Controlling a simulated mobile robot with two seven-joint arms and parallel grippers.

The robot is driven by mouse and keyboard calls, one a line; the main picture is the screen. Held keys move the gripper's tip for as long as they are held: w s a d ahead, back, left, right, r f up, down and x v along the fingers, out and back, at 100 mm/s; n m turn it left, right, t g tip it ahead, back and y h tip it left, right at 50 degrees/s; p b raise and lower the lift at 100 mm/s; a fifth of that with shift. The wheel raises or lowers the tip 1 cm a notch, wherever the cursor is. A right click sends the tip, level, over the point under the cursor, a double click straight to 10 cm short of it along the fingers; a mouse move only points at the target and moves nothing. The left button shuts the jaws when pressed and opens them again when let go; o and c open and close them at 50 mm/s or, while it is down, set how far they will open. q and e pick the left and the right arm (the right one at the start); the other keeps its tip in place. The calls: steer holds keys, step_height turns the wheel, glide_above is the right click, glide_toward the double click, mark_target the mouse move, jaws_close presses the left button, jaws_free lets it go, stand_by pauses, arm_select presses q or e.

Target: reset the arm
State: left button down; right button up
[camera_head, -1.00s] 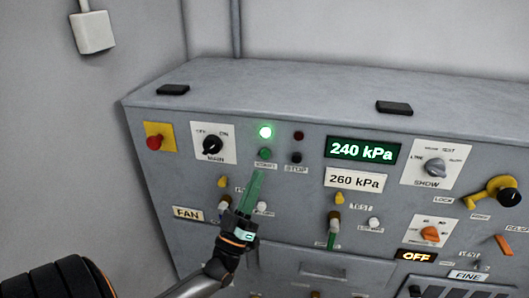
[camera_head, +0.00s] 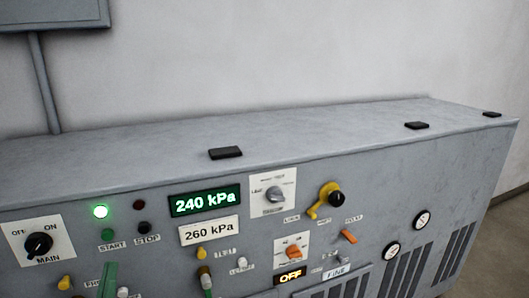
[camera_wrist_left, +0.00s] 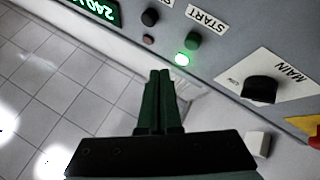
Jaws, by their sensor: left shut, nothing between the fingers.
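My left gripper shows at the lower left of the head view as green fingers (camera_head: 107,281) in front of the panel, below the START button (camera_head: 107,234). In the left wrist view its two green fingers (camera_wrist_left: 160,100) lie side by side, shut with nothing between them. They point toward the panel, near the lit green lamp (camera_wrist_left: 182,59) and the green START button (camera_wrist_left: 193,41). Whether the tips touch anything cannot be told. The rest of my left arm is out of the head view. My right gripper is not in view.
The grey console (camera_head: 370,180) carries a MAIN knob (camera_head: 38,245), a 240 kPa display (camera_head: 205,201), a 260 kPa label (camera_head: 209,231), a SHOW knob (camera_head: 273,194), a yellow lever (camera_head: 324,203) and an orange knob (camera_head: 294,251). Black blocks (camera_head: 225,152) lie on its top. A tiled floor (camera_wrist_left: 50,80) shows below.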

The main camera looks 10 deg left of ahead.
arm_select(q)
steer(key=s+d+f+m+g+h, duration=0.1)
steer(key=d+f+m+g+h, duration=0.2)
steer(key=d+f, duration=0.4)
steer(key=s+d+f+m+g+h, duration=0.1)
steer(key=d+f+m+g+h, duration=0.2)
steer(key=f, duration=0.6)
steer(key=s+d+f+g, duration=0.4)
steer(key=s+f+g, duration=0.1)
steer(key=s+f, duration=0.1)
steer(key=s+d+f+m+g+p, duration=0.1)
steer(key=s+d+f+g, duration=0.4)
steer(key=s+f, duration=0.2)
steer(key=shift+f, duration=0.8)
steer(key=shift+d, duration=0.1)
